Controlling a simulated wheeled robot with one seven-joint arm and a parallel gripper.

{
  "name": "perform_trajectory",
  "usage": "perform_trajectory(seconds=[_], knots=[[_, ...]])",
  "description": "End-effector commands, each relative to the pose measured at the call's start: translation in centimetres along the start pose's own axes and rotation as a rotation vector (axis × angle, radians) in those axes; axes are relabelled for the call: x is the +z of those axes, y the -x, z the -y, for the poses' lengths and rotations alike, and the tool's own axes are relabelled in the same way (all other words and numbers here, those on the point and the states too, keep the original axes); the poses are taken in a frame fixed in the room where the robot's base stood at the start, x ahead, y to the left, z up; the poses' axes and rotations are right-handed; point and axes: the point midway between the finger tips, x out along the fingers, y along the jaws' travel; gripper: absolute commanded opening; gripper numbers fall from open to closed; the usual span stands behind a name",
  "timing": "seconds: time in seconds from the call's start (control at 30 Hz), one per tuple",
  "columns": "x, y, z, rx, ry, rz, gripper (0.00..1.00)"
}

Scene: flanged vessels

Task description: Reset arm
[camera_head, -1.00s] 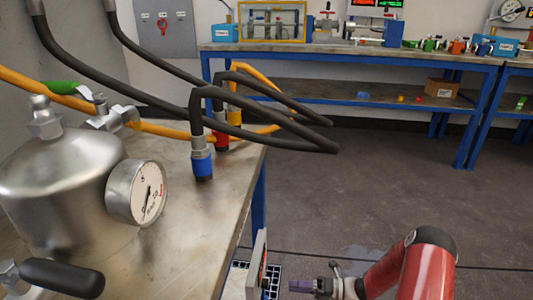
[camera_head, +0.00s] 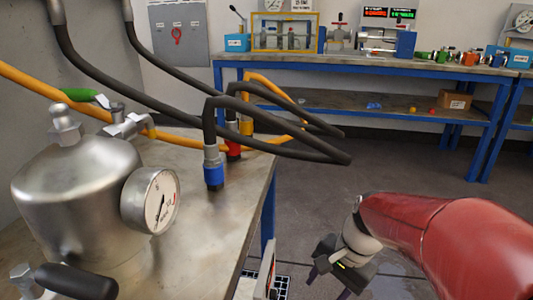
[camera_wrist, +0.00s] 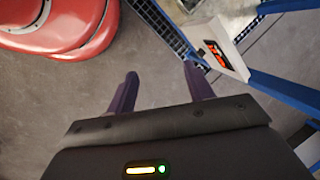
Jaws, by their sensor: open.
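My red arm (camera_head: 430,235) reaches in from the lower right in the head view. My gripper (camera_head: 328,283) hangs at the bottom of that view, right of the near table and below its top. In the wrist view my gripper (camera_wrist: 159,85) has its two purple fingers spread apart, with only grey floor between them. It is open and empty. The steel vessel (camera_head: 80,190) with a pressure gauge (camera_head: 152,200) stands on the near table (camera_head: 205,235), well left of my gripper and apart from it.
Black hoses (camera_head: 285,115) with blue and red couplings arch over the table's right part. A blue-legged bench (camera_head: 350,68) with equipment stands along the back wall. A white box (camera_wrist: 224,48) and a blue table leg show near my gripper. Open floor (camera_head: 400,160) lies between.

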Motion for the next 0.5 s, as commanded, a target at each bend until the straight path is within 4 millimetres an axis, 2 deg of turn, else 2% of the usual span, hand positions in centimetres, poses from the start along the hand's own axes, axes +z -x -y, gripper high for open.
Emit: perform_trajectory(seconds=[0.03, 0.2, 0.33, 0.5], knots=[[1.0, 1.3, -0.6, 0.001, 0.094, -0.070, 0.52], [3.5, 4.6, -3.1, 0.033, 0.410, -0.286, 0.52], [4.9, 6.3, -4.8, 0.063, 0.605, -0.424, 0.52], [5.8, 7.5, -6.2, 0.093, 0.753, -0.531, 0.52]])
